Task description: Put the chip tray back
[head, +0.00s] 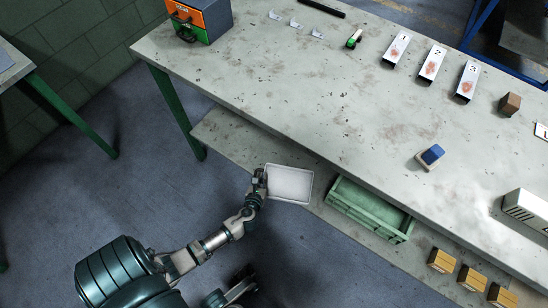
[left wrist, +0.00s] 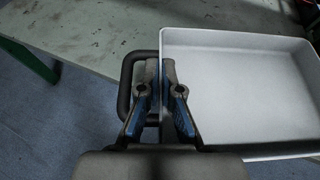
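The white chip tray (head: 289,185) is a shallow, empty, rectangular tray in front of the bench, above its lower shelf. My left gripper (head: 260,183) is at the tray's left edge. In the left wrist view the fingers (left wrist: 165,100) are closed on the left wall of the tray (left wrist: 240,90), and a dark handle shows at the left of the fingers. The tray looks roughly level. Whether it touches the shelf under it cannot be told. My right gripper is not clearly in view; only a dark arm part shows at the bottom of the head view.
A green open crate (head: 370,208) is on the lower shelf (head: 232,142), right of the tray. Several yellow boxes (head: 471,279) lie farther right. The bench top (head: 270,75) holds numbered plates (head: 433,63), a blue-and-white block (head: 431,156) and an orange-and-green drawer box (head: 197,18).

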